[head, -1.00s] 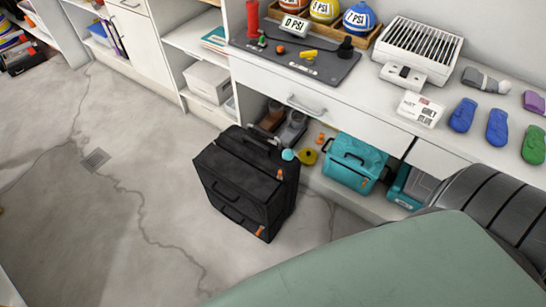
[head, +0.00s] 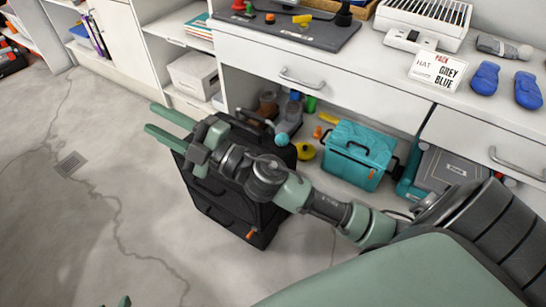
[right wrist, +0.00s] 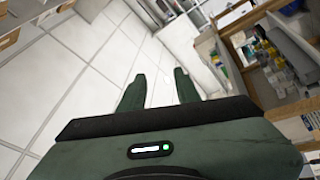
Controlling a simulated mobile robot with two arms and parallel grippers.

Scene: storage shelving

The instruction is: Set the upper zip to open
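The black suitcase-like bag (head: 235,215) stands upright on the floor in the head view. An orange zip pull (head: 250,234) shows low on its side. The upper zip pull is hidden behind my right arm. My right gripper (head: 152,117) is open and empty, with its fingers pointing left, over the bag's upper left edge. Its two spread fingers also show in the right wrist view (right wrist: 158,90), with nothing between them. A small green tip at the bottom edge of the head view appears to be my left gripper (head: 122,301); its state cannot be told.
A white counter with drawers (head: 310,70) runs behind the bag. Under it are a teal case (head: 358,155), a yellow round item (head: 305,151) and a small blue ball (head: 282,140). The cracked floor (head: 70,220) left of the bag is clear.

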